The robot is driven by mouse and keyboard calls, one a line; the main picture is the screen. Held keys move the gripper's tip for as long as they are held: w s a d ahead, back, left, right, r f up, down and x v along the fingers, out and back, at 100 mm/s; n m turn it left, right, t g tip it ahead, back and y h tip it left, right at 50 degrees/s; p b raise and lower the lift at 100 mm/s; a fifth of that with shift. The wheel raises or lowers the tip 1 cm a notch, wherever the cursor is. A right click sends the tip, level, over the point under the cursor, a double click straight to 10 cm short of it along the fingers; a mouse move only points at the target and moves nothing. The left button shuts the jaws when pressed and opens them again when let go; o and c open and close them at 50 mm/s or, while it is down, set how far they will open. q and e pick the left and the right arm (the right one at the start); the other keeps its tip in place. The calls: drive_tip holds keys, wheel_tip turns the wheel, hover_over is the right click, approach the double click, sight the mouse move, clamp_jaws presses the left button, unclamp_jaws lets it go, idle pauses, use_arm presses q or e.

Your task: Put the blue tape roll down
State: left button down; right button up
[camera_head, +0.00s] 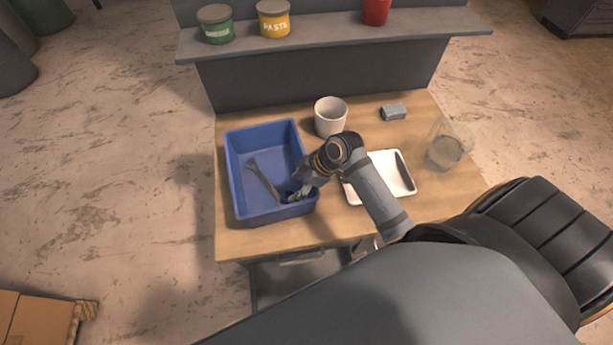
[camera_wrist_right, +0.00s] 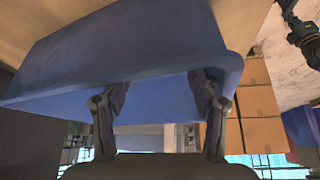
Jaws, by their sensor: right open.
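I cannot make out a blue tape roll in either view. My right gripper (camera_head: 300,189) is over the front right part of the blue bin (camera_head: 238,187), by its right wall, and hides part of the inside. In the right wrist view the two fingers (camera_wrist_right: 157,100) stand apart with the blue bin (camera_wrist_right: 130,45) filling the view behind them. The gripper is open, and I see nothing held between the fingers. My left gripper does not show in the head view.
A grey tool (camera_head: 263,180) lies in the bin. Several cans, one a yellow can (camera_head: 274,20), stand on the shelf (camera_head: 335,30).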

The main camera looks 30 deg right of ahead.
drive_tip(key=v, duration=0.7)
drive_tip(key=shift+d, duration=0.25)
drive_tip(key=shift+s+r, duration=0.15)
drive_tip(key=shift+r, duration=0.4)
